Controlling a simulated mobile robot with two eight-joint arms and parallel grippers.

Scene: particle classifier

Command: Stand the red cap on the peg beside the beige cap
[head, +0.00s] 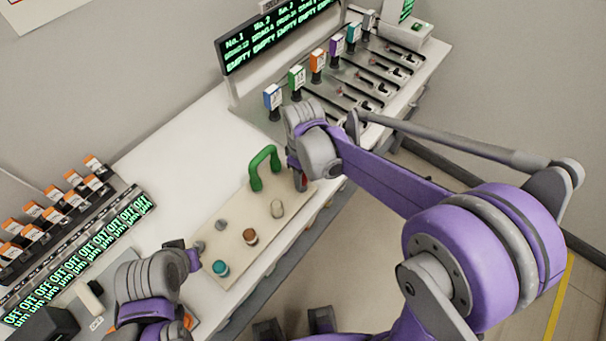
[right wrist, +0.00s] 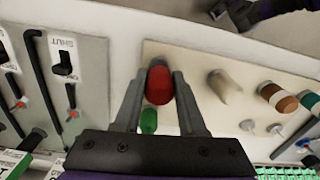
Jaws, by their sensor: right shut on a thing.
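The red cap (right wrist: 159,85) is between the two fingers of my right gripper (head: 299,178), which is shut on it. In the head view only a small red part (head: 302,184) shows below the gripper, at the board's far right end; whether it touches the board is unclear. The beige cap (head: 277,208) stands upright on the board (head: 235,222), nearer the front than the gripper. It also shows right of the red cap in the right wrist view (right wrist: 225,87). My left gripper (head: 190,257) is by the board's left end; its jaw opening is unclear.
A green arched handle (head: 264,168) stands on the board, close left of my right gripper. A brown cap (head: 250,237), a teal cap (head: 221,268) and grey pegs (head: 221,225) line the board. Lever units (head: 350,97) lie behind; switches (head: 50,210) are at left.

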